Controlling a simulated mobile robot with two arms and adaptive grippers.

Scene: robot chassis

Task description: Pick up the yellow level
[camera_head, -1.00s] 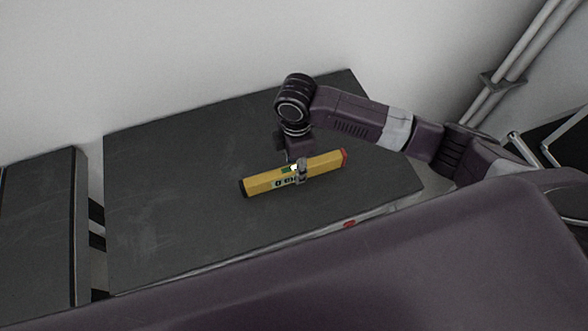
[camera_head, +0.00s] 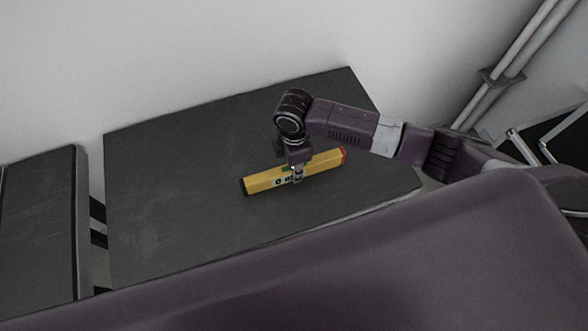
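The yellow level (camera_head: 266,181) lies on the dark grey table top (camera_head: 180,210), tilted slightly up to the right. Its left end cap is black and its right end cap is red. My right gripper (camera_head: 296,174) comes down from above onto the middle of the level. One finger shows at the near side of the level; the far finger is hidden behind the wrist and the level. I cannot tell whether the fingers press on it. My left gripper is not in view.
A second dark table (camera_head: 38,225) stands at the left with a gap between the two. A pale wall (camera_head: 180,60) rises behind. Pipes (camera_head: 510,65) and a metal-framed chair (camera_head: 530,145) are at the right. The table around the level is clear.

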